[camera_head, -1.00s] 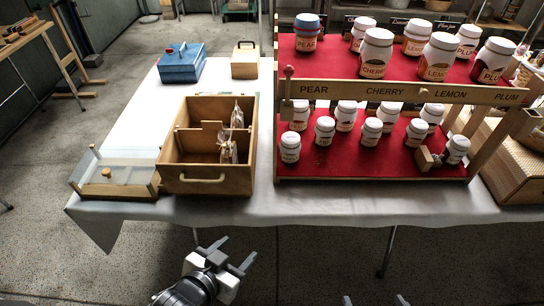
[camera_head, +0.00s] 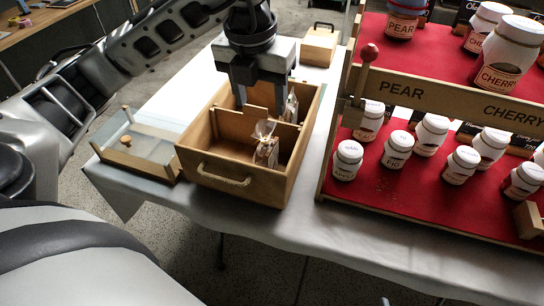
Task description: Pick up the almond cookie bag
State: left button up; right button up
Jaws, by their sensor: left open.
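A wooden drawer-like box (camera_head: 215,163) with divided compartments stands on the table. Two small clear bags are in its right part: a front bag (camera_head: 266,150) and a back bag (camera_head: 291,108). Their labels are too small to read, so I cannot tell which is the almond cookie bag. My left gripper (camera_head: 262,106) is open and points down over the back of the box. Its right finger is close to the back bag and partly overlaps it in view; I cannot tell if they touch. A small tip of what looks like my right gripper (camera_head: 385,301) shows at the bottom edge.
A red-lined jar rack (camera_head: 420,92) with several jars stands close on the right. A glass-lidded case (camera_head: 138,148) sits left of the box. A small wooden box (camera_head: 320,46) is behind. The white tablecloth (camera_head: 190,90) is bare at the back left.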

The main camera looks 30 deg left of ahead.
aim_at(263, 134)
pick_arm(q)
jog(key=f, duration=0.3)
jog(key=w+f, duration=0.1)
jog(key=f, duration=0.6)
jog(key=shift+w+a, duration=0.15)
jog(key=shift+a, duration=0.1)
jog(key=shift+w+d+f, duration=0.1)
jog(key=shift+w+f, duration=0.1)
jog(key=shift+f, duration=1.15)
jog(key=shift+w+f, duration=0.15)
jog(key=shift+f, duration=1.15)
jog(key=c, duration=0.8)
